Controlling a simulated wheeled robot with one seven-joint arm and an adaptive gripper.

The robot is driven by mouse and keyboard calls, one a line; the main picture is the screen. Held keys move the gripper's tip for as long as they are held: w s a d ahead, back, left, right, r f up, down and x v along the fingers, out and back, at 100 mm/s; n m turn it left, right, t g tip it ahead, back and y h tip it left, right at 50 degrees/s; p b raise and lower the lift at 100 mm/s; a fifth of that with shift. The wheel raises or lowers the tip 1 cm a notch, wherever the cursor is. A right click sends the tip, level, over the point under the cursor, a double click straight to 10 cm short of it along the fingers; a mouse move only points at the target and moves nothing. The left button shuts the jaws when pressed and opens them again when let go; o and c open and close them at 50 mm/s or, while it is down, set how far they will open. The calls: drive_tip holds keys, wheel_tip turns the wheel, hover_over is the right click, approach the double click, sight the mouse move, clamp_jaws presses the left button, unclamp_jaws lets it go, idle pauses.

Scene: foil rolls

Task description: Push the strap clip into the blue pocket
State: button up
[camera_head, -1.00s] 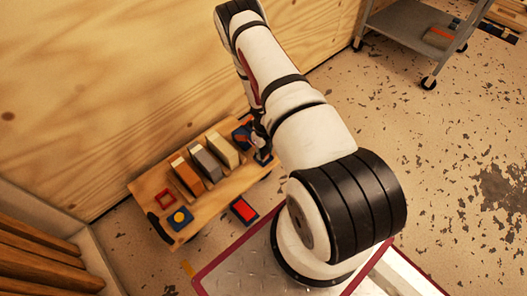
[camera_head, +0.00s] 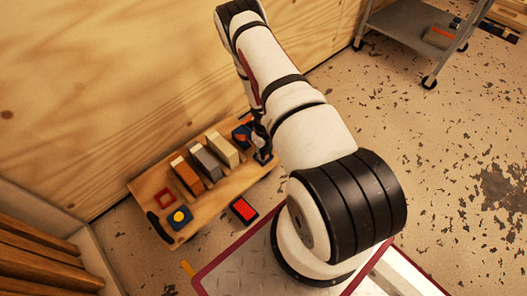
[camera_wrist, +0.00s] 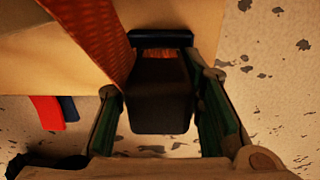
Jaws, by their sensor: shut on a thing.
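My gripper (camera_wrist: 163,72) is shut on a dark, blocky piece, which I take to be the strap clip (camera_wrist: 160,105). The clip sits between the two green-sided fingers in the wrist view. A dark blue rim, likely the blue pocket (camera_wrist: 160,38), shows just beyond the clip's far end. I cannot tell whether the clip's tip is inside it. An orange-red woven strap (camera_wrist: 95,30) runs along the left of the clip. In the head view my gripper (camera_head: 260,138) is at the right end of the wooden board, and the arm partly hides it.
The wooden board (camera_head: 151,185) carries orange (camera_head: 186,177), grey (camera_head: 207,163) and tan (camera_head: 222,149) blocks, a red square frame (camera_head: 165,198) and a blue piece with a yellow disc (camera_head: 180,217). A red-topped dark box (camera_head: 243,209) lies by its front edge. A plywood wall stands behind.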

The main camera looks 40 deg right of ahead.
drive_tip(key=shift+f, duration=0.15)
drive_tip(key=o, duration=1.3)
drive_tip(key=shift+r+p, duration=2.7)
drive_tip(key=shift+r, duration=1.4)
